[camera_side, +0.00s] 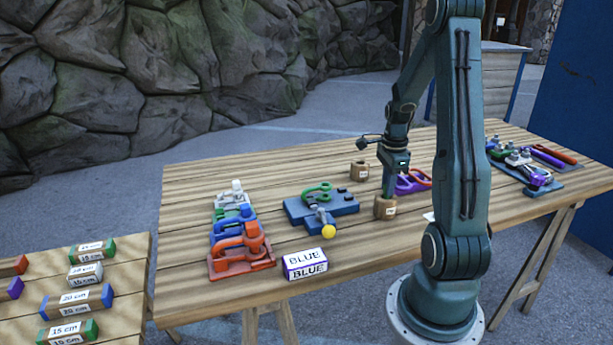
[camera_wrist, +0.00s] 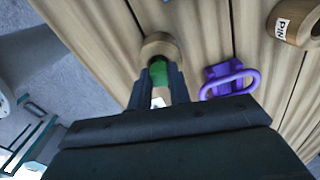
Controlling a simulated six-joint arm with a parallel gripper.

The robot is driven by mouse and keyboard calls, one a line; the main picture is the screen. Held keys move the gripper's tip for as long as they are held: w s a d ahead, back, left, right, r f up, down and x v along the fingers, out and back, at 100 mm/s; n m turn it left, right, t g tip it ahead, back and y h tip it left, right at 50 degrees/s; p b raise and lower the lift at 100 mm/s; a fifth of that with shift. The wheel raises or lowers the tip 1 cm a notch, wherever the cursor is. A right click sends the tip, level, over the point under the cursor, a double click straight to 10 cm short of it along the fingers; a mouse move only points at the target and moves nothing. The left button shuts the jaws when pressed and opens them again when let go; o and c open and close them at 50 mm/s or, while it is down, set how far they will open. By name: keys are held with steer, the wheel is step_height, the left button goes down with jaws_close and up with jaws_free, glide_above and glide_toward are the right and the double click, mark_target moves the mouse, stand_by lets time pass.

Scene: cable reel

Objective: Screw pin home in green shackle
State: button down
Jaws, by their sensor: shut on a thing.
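The green shackle (camera_side: 317,191) lies on a blue fixture (camera_side: 345,207) near the middle of the table. My gripper (camera_side: 388,191) points down at a wooden cup (camera_side: 385,209) to the right of the fixture. In the wrist view, my gripper (camera_wrist: 165,92) is shut on a green pin (camera_wrist: 158,73) at the mouth of the wooden cup (camera_wrist: 160,45). The pin's lower end is hidden, and I cannot tell how deep it sits in the cup. The shackle is out of the wrist view.
A second wooden cup (camera_side: 359,171) stands behind, and its PIN label shows in the wrist view (camera_wrist: 282,28). A purple shackle (camera_side: 408,186) lies close by on the right. A yellow ball (camera_side: 328,232) sits at the fixture's front.

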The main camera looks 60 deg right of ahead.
steer(key=shift+r, duration=2.6)
steer(key=shift+w, duration=0.55)
steer(key=w+a, duration=0.1)
steer(key=w, duration=0.3)
steer(key=w+a+r, duration=0.1)
steer(key=w, duration=0.4)
steer(key=w+a, duration=0.1)
steer(key=w, duration=0.4)
steer(key=shift+w+a+r, duration=0.25)
steer(key=shift+a+r, duration=0.05)
steer(key=shift+a, duration=0.1)
steer(key=shift+w+a, duration=0.3)
steer(key=shift+w, duration=0.3)
steer(key=shift+f, duration=0.3)
steer(key=shift+f, duration=0.95)
steer(key=shift+f, duration=1.1)
